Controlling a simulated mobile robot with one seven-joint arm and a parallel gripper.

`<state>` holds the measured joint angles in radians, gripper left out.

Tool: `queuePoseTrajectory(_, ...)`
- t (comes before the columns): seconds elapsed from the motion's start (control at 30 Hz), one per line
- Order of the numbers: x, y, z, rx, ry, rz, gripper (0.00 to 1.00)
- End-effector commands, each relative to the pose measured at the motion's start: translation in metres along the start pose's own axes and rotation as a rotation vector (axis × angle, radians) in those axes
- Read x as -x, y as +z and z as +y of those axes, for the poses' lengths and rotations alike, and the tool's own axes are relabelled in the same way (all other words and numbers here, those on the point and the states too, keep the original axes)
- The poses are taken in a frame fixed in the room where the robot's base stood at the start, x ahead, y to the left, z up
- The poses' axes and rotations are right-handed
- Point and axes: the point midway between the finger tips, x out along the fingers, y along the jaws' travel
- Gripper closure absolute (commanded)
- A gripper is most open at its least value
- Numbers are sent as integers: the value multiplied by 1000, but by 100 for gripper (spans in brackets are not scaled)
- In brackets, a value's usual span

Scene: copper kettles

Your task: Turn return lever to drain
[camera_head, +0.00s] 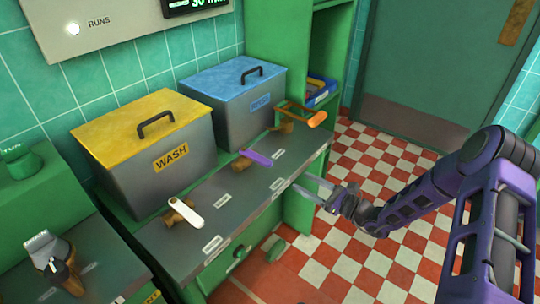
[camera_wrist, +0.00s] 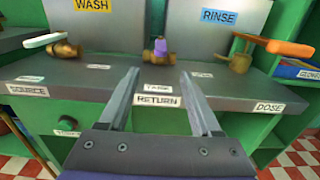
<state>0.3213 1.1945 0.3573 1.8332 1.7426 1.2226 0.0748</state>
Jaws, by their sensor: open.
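The purple lever (camera_head: 256,158) sits on a brass valve (camera_head: 241,164) in the middle of the grey counter, between a white and an orange lever. In the wrist view the purple lever (camera_wrist: 161,50) is seen nearly end-on, above the RETURN label (camera_wrist: 158,101) on the counter's front edge. A small label (camera_wrist: 157,86), seemingly TANK, lies before it; I cannot make out a drain label. My gripper (camera_head: 308,186) is open and empty, in front of the counter's edge. In the wrist view its fingers (camera_wrist: 160,74) point toward the purple lever, apart from it.
The white lever (camera_wrist: 43,40) is at the left, by the SOURCE label (camera_wrist: 28,91); the orange lever (camera_wrist: 285,47) is at the right, by the DOSE label (camera_wrist: 270,107). WASH (camera_head: 148,150) and RINSE (camera_head: 238,99) tanks stand behind. Checkered floor (camera_head: 375,190) is open in front.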

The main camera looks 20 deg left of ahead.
Motion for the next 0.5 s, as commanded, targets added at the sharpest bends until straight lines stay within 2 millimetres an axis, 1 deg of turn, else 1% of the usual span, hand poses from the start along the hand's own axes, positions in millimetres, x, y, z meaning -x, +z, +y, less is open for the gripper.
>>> queuePoseTrajectory(0.5,-111,-1,0,5,3,1,35)
